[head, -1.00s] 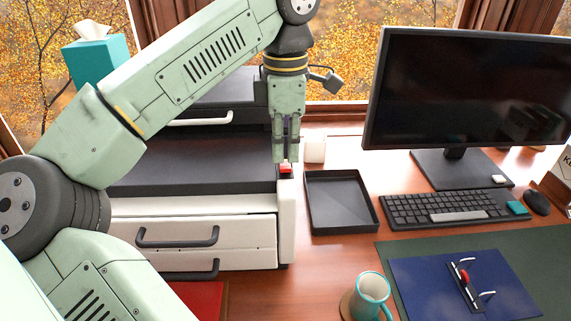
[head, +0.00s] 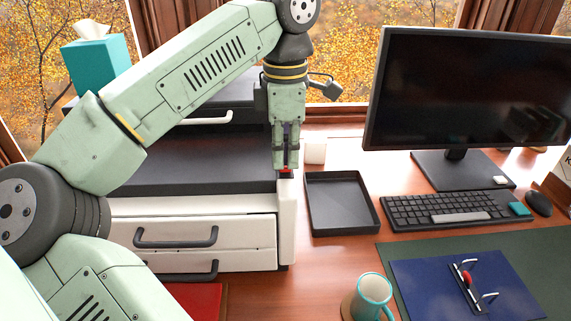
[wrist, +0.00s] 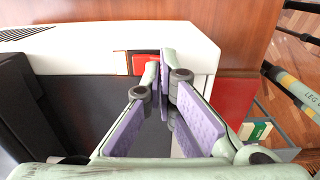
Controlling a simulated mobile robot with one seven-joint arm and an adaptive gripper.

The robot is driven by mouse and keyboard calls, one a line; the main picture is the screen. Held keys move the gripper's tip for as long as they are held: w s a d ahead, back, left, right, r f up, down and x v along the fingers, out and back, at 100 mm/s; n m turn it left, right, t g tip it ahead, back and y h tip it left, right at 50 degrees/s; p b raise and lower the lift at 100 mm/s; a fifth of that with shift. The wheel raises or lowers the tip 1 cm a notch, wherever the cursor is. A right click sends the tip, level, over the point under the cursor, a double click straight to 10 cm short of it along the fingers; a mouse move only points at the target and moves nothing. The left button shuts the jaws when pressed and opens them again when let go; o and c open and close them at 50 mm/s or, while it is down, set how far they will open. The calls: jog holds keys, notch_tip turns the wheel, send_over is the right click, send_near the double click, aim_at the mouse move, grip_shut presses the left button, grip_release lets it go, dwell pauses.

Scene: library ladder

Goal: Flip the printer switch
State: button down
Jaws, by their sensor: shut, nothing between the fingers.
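The printer (head: 215,232) is a white and black machine with drawer handles, on the wooden desk at the left in the head view. Its red switch (head: 285,171) is on the top right corner, mostly hidden behind the fingertips. In the wrist view the red switch (wrist: 146,64) shows in a recess of the white casing (wrist: 190,40), partly covered by a finger. My gripper (head: 286,167) points down with its fingers shut and empty, tips right at the switch. In the wrist view the fingertips (wrist: 162,58) lie over its right part. Whether they touch it I cannot tell.
A black tray (head: 343,228) lies right of the printer, with a white cup (head: 315,152) behind it. A monitor (head: 465,95), keyboard (head: 440,211) and mug (head: 372,295) stand further right. A teal tissue box (head: 98,65) is at the back left.

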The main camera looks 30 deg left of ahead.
aim_at(286, 167)
jog(key=shift+f, duration=0.3)
jog(key=shift+r, duration=0.15)
jog(key=shift+r+p, duration=2.4)
jog(key=shift+r, duration=1.05)
jog(key=shift+f, duration=0.1)
